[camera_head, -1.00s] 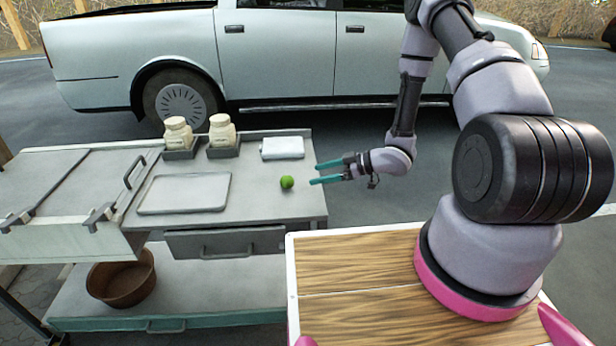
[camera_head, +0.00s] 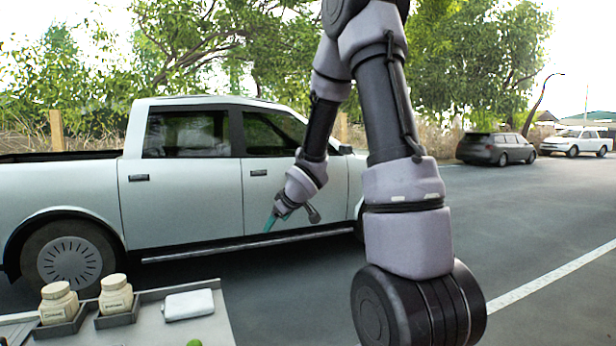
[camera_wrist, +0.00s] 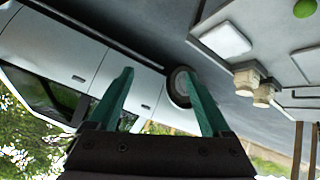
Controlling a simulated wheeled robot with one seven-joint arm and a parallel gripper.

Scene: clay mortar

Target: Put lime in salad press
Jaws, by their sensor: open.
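The green lime (camera_head: 194,343) shows only as a sliver at the bottom edge of the head view, on the grey counter (camera_head: 165,325). It also shows at the top right of the wrist view (camera_wrist: 306,8). My gripper (camera_head: 269,224) is up and to the right of the lime, in front of the parked truck, and well apart from it. In the wrist view its two teal fingers (camera_wrist: 160,92) are spread with nothing between them. No salad press can be made out in the current views.
Two labelled jars (camera_head: 59,302) (camera_head: 116,295) stand in dark holders at the counter's back. A white folded item (camera_head: 189,304) lies right of them. A white truck (camera_head: 200,190) is parked behind. Open pavement lies to the right of the counter.

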